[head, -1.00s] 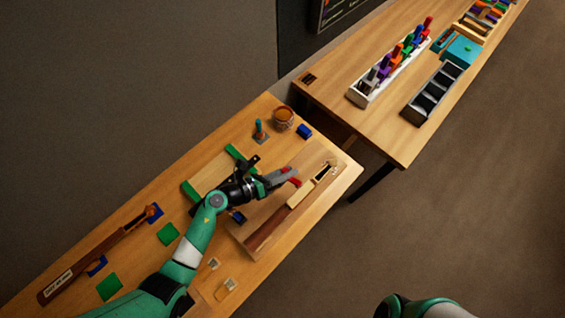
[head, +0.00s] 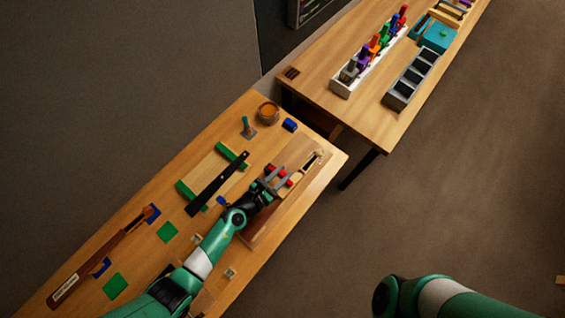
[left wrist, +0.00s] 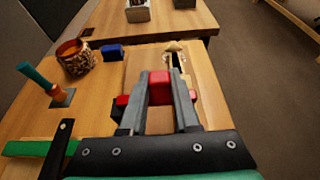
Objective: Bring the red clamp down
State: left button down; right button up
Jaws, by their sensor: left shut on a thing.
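The red clamp (left wrist: 159,85) is between the two grey fingers of my left gripper (left wrist: 160,100) in the left wrist view. Other red parts show at the outer sides of the fingers. In the head view the red clamp (head: 284,180) shows at the tip of my left gripper (head: 276,180), which is shut on it, over the wooden board with the neck piece (head: 304,172). The fingers hide part of the clamp and of the neck piece. I cannot tell whether the clamp touches the wood. My right gripper is out of view; only part of that arm shows.
A black bar (head: 217,184) lies across green blocks left of the gripper. A brown pot (head: 268,112), a blue block (head: 290,124) and a teal-handled tool (head: 247,127) stand behind. A second table holds a white rack of coloured clamps (head: 342,88) and a grey compartment tray (head: 398,98).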

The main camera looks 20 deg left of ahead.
pick_arm(q)
jog(key=shift+f, duration=0.1)
dwell(0.4)
jog(key=c, duration=0.6)
grip_release()
jog(key=shift+c, duration=0.2)
jog(key=shift+s+r, duration=0.2)
jog(key=p+v, duration=0.3)
jog(key=v, duration=0.8)
